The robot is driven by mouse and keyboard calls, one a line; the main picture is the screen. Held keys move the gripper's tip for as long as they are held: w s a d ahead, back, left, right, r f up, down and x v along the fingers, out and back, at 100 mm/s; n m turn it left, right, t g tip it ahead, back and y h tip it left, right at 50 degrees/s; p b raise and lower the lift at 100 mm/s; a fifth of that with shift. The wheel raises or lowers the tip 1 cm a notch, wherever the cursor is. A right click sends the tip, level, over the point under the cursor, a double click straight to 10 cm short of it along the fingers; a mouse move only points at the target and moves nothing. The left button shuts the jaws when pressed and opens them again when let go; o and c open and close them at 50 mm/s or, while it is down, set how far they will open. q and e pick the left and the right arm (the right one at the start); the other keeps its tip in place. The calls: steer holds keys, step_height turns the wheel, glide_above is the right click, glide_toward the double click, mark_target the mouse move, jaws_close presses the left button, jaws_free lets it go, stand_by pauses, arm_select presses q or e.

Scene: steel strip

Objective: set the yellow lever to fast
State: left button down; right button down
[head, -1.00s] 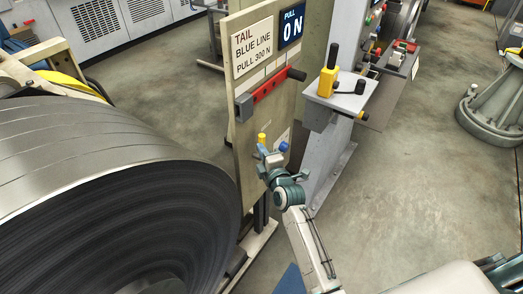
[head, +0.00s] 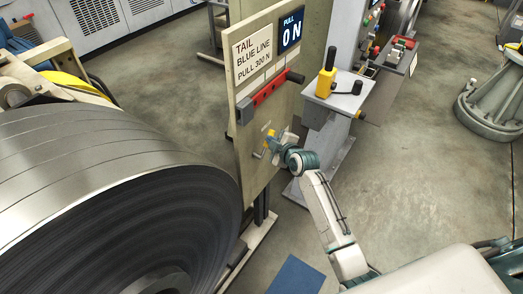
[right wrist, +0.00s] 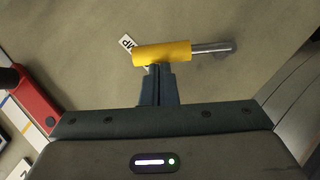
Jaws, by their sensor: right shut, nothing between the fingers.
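The yellow lever (right wrist: 162,53) shows in the right wrist view as a yellow sleeve on a metal rod whose far end lies at the right. It stands in front of the tan board (head: 248,160). My right gripper (right wrist: 158,72) is shut and empty, its dark fingertips at the sleeve's lower edge; whether they touch it I cannot tell. In the head view my right gripper (head: 268,147) is at the board's lower part and hides much of the lever. A small white label (right wrist: 127,42) is partly covered by the sleeve. My left gripper is out of view.
A red bar (head: 270,88) with a black handle is mounted above on the board. A large steel coil (head: 130,215) fills the left. A grey pedestal (head: 345,100) with a yellow-based black lever (head: 327,79) stands behind at the right. Open floor lies at the right.

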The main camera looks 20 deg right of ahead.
steer(key=w+d+f+m+g+y+b, duration=0.3)
steer(key=d+f+m+g+b, duration=0.1)
steer(key=b, duration=0.3)
steer(key=shift+w+d+f+m+y, duration=0.3)
steer(key=shift+f+m+y, duration=0.1)
steer(key=shift+f+m, duration=0.25)
stand_by(0.4)
